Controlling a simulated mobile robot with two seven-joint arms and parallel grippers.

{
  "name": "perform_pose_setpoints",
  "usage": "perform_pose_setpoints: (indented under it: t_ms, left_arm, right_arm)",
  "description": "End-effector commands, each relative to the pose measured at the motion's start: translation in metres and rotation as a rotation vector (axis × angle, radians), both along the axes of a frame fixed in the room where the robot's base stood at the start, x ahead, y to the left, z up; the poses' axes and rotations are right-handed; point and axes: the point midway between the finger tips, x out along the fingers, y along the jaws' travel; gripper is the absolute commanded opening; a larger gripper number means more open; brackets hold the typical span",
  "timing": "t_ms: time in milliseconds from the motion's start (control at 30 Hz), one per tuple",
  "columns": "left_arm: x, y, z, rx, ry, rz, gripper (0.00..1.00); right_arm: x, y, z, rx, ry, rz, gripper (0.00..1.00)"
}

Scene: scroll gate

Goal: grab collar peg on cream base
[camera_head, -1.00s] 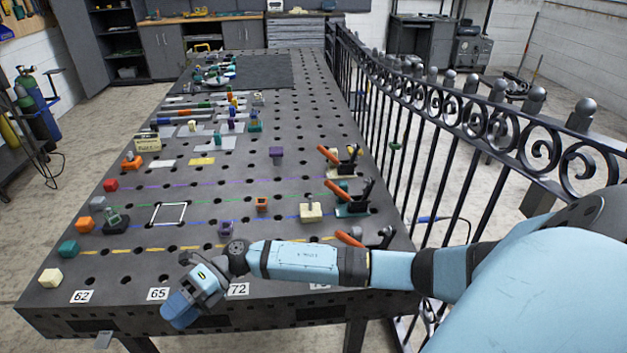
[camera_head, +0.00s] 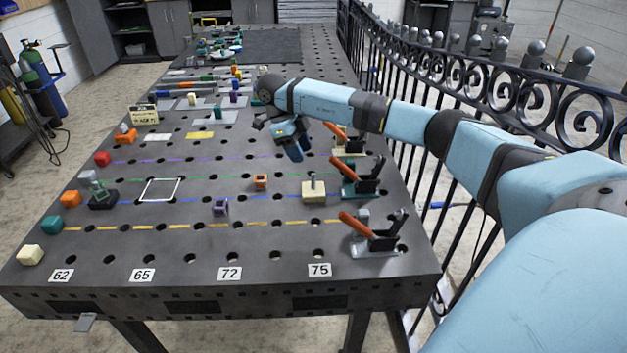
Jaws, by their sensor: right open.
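The cream base with a grey peg standing up from it (camera_head: 314,190) sits on the dark perforated table, right of centre on the blue line. My right gripper (camera_head: 292,146) hangs above the table, behind the cream base and a little to its left. It points down and is apart from the base, with nothing seen in it. My left gripper is not in the view.
Orange-handled toggle clamps (camera_head: 372,236) stand right of the cream base along the table's right side. The black scroll gate (camera_head: 470,85) runs along the right. The table's front is mostly clear.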

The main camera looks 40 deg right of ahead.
Motion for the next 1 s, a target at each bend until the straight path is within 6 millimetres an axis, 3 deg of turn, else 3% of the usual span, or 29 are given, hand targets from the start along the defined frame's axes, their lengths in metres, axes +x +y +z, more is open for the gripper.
perform_pose_setpoints:
  t_ms: [100, 433, 700, 1000]
  left_arm:
    - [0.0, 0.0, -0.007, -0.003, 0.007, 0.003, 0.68]
    - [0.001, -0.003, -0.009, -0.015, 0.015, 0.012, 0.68]
    - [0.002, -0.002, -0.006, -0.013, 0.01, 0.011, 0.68]
    - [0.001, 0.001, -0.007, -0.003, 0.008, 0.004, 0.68]
  right_arm:
    - [-0.008, -0.004, -0.024, 0.003, 0.003, 0.001, 0.44]
    - [-0.017, -0.009, -0.047, 0.003, 0.001, 0.0, 0.44]
    - [-0.029, -0.018, -0.082, 0.003, 0.002, 0.001, 0.44]
    - [-0.03, -0.019, -0.087, 0.003, -0.002, 0.0, 0.44]
